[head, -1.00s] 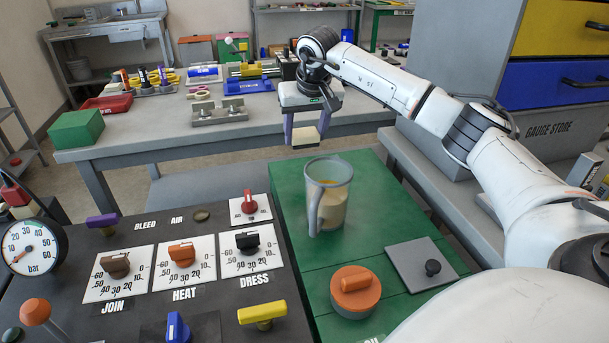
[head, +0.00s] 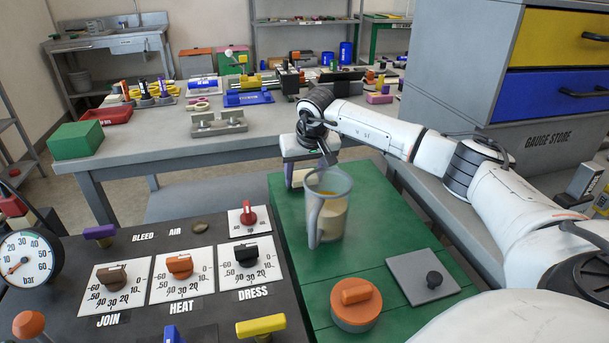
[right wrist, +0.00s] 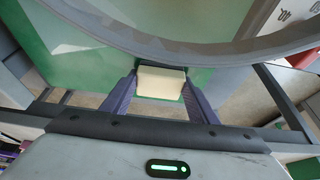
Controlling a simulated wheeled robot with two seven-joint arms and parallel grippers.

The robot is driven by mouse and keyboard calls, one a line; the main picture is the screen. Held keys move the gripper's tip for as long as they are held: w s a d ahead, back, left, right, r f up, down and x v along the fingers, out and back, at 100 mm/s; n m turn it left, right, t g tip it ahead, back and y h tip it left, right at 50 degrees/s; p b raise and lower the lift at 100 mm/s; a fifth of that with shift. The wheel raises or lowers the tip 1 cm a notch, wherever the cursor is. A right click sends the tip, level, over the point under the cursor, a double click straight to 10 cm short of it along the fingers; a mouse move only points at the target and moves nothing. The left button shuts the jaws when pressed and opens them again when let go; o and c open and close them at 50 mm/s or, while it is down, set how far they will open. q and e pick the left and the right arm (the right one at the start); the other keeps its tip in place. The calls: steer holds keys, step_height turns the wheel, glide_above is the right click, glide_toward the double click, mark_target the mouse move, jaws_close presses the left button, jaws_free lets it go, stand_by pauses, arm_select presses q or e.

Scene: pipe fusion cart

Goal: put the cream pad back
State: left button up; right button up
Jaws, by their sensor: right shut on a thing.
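My right gripper (head: 302,170) is shut on the cream pad (right wrist: 161,82), a small pale block between its purple fingers in the right wrist view. In the head view the pad (head: 298,179) hangs low at the far end of the green board (head: 375,211), just behind the clear jug (head: 328,215). The jug partly hides the gripper and pad. I cannot tell whether the pad touches the board. My left gripper is out of view.
The jug with cream contents stands close in front of the gripper. An orange round lid (head: 356,305) and a grey plate with a black knob (head: 423,276) lie nearer on the board. The dial panel (head: 222,216) is left. A grey bench (head: 150,151) stands behind.

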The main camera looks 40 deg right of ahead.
steer(key=o, duration=1)
steer(key=shift+f, duration=0.1)
steer(key=shift+r, duration=0.3)
steer(key=p+v, duration=0.1)
steer(key=v, duration=1.1)
steer(key=shift+f, duration=0.1)
